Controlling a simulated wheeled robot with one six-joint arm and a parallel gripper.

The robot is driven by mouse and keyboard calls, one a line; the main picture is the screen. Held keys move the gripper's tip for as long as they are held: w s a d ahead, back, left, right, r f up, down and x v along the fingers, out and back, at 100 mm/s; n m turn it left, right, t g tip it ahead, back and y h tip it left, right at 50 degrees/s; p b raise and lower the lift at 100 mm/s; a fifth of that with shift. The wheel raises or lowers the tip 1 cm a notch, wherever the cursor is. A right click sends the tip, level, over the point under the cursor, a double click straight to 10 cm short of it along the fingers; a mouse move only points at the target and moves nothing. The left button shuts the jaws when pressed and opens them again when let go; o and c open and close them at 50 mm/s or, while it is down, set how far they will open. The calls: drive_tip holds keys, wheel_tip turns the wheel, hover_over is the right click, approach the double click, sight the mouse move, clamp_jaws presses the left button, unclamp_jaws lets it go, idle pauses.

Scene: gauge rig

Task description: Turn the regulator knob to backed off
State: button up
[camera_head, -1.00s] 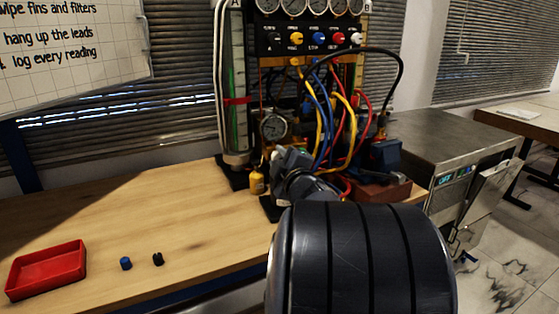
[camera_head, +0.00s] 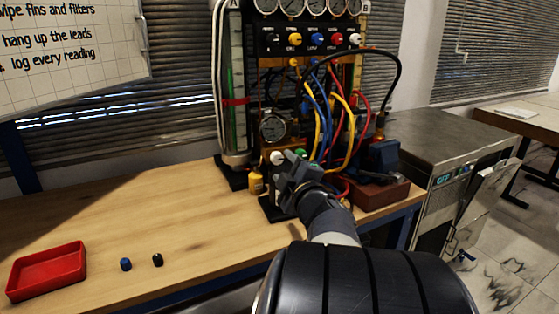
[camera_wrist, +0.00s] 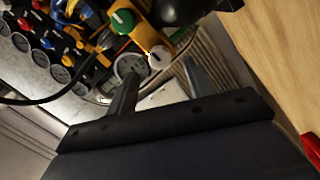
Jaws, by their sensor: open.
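The rig board has a white knob (camera_head: 277,157) and a green knob (camera_head: 300,153) low down, below a round gauge (camera_head: 271,128). I cannot tell for sure which is the regulator knob. My gripper (camera_head: 287,172) is just in front of and below these knobs and partly hides them. In the wrist view the white knob (camera_wrist: 160,53) lies just beyond the fingertips, between their lines, with the green knob (camera_wrist: 122,21) further up and left. My gripper's two fingers (camera_wrist: 160,68) are apart, with nothing held between them. No contact with a knob is visible.
Yellow, blue and red hoses (camera_head: 322,115) hang right of the gripper. A red tray (camera_head: 47,270), a blue cap (camera_head: 125,264) and a black cap (camera_head: 158,260) lie on the bench, whose middle is clear.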

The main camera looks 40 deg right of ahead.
sight(278, 160)
drive_tip(key=p+v, duration=0.1)
drive_tip(key=v, duration=0.4)
drive_tip(key=shift+s+a, duration=0.15)
drive_tip(key=shift+s, duration=0.2)
drive_tip(key=shift+w, duration=0.1)
drive_tip(key=b+x, duration=0.2)
drive_tip(key=x, duration=0.9)
